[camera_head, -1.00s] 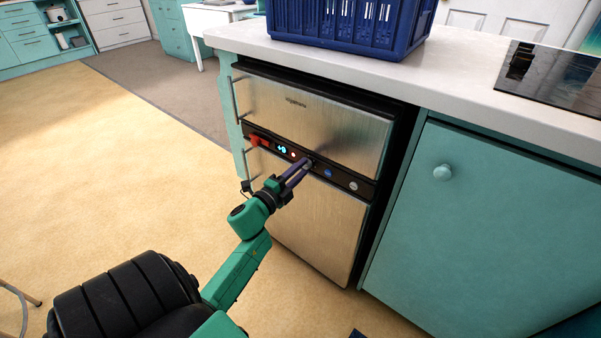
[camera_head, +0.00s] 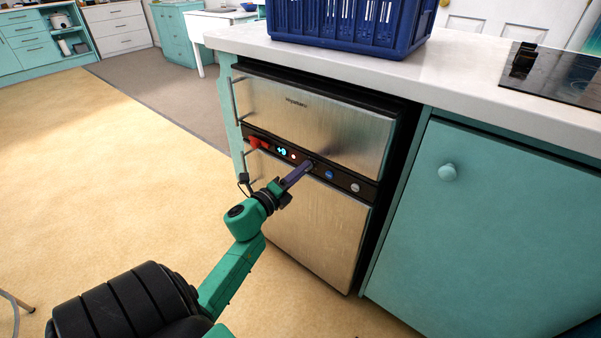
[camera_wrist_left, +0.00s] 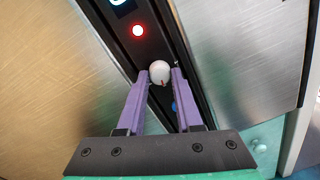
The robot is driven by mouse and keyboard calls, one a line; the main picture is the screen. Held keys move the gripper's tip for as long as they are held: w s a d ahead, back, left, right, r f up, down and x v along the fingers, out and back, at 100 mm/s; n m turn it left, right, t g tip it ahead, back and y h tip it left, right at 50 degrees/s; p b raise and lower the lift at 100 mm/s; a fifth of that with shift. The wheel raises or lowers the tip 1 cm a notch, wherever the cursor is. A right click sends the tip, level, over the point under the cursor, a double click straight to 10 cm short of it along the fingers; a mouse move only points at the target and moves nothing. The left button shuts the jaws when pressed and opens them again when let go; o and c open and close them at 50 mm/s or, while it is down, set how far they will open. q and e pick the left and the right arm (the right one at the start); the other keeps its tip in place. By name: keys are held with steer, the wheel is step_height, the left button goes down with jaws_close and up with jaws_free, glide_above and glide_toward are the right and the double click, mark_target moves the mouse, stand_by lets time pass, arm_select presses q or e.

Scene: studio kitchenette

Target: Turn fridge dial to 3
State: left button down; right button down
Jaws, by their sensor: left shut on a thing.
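The silver fridge (camera_head: 315,220) stands under the counter, with a black control strip (camera_head: 343,179) between its two door panels. The dial (camera_wrist_left: 159,71) is a small pale round knob with a red mark, seen in the left wrist view. My left gripper (camera_wrist_left: 161,77) has its purple fingers on either side of the dial and is shut on it. In the head view my left gripper (camera_head: 310,165) reaches the strip, and its fingers mostly hide the dial. The red mark points toward the gripper's palm. Numbers around the dial cannot be read. My right gripper is not in view.
The strip also has a lit display (camera_head: 282,151), a red light (camera_wrist_left: 138,31), a red piece (camera_head: 258,143) at its left end and a blue button (camera_head: 329,175). A blue crate (camera_head: 345,25) stands on the counter above. A teal cabinet (camera_head: 490,220) is at right.

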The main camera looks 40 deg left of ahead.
arm_select(q)
steer(key=shift+f, duration=0.1)
steer(key=c, duration=0.6)
jaws_free()
steer(key=shift+s, duration=0.15)
steer(key=s, duration=0.9)
steer(key=s+p, duration=0.1)
steer(key=s, duration=0.4)
steer(key=shift+s+d+f, duration=0.1)
steer(key=shift+s+f, duration=0.05)
steer(key=shift+f, duration=0.2)
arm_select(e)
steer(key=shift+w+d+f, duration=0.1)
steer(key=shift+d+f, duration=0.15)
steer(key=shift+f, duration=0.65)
